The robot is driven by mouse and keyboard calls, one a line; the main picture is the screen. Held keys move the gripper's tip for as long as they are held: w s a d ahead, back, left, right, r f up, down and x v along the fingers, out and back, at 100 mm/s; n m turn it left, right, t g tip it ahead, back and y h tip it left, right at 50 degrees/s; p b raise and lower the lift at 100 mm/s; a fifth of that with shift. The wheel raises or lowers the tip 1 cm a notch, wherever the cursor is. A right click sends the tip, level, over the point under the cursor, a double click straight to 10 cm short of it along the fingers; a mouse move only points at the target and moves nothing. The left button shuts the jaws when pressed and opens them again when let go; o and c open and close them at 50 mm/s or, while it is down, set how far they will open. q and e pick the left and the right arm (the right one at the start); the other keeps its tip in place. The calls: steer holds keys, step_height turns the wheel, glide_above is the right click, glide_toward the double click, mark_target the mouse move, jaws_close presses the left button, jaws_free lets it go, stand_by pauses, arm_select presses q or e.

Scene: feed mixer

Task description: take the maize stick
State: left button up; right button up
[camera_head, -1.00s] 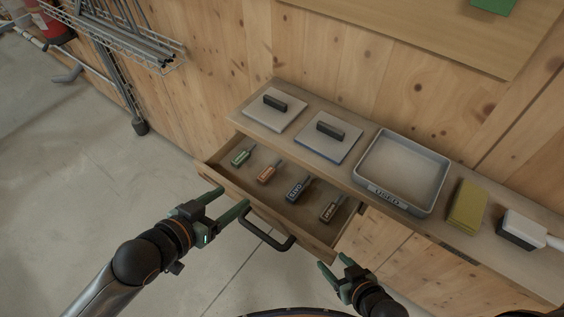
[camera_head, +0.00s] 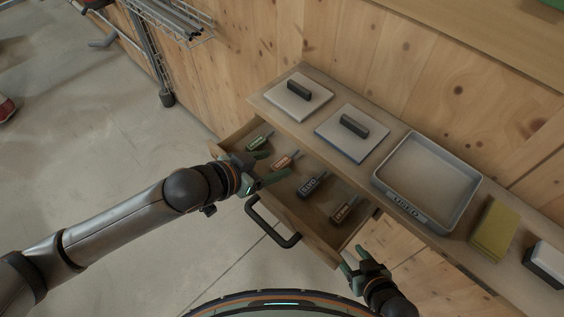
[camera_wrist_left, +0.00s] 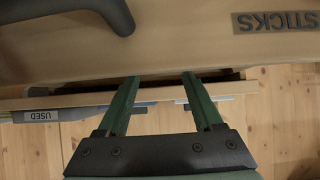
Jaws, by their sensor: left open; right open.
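An open drawer (camera_head: 318,243) under the shelf holds several labelled sticks in a row. They are a green one (camera_head: 257,143), an orange one (camera_head: 283,161), a dark blue one (camera_head: 310,184) and a dark brown one (camera_head: 343,210). Their labels are too small to read, so I cannot tell which is maize. My left gripper (camera_head: 274,167) is open and empty over the drawer's left front, near the green and orange sticks. In the left wrist view its open fingers (camera_wrist_left: 161,80) point toward the drawer front, labelled STICKS. My right gripper (camera_head: 352,261) is open and empty, right of the drawer.
The drawer's dark handle (camera_head: 271,228) sticks out in front. On the shelf above are two lidded plates (camera_head: 296,105) (camera_head: 338,142), a grey tray labelled USED (camera_head: 464,201), a yellow block (camera_head: 494,230) and a brush (camera_head: 545,264). A wire rack (camera_head: 180,27) hangs at upper left.

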mark_target(286, 159)
arm_select(q)
steer(key=shift+a+x, duration=0.25)
steer(key=shift+x, duration=2.35)
steer(key=shift+w+f, duration=0.1)
steer(key=shift+c, duration=0.4)
jaws_close()
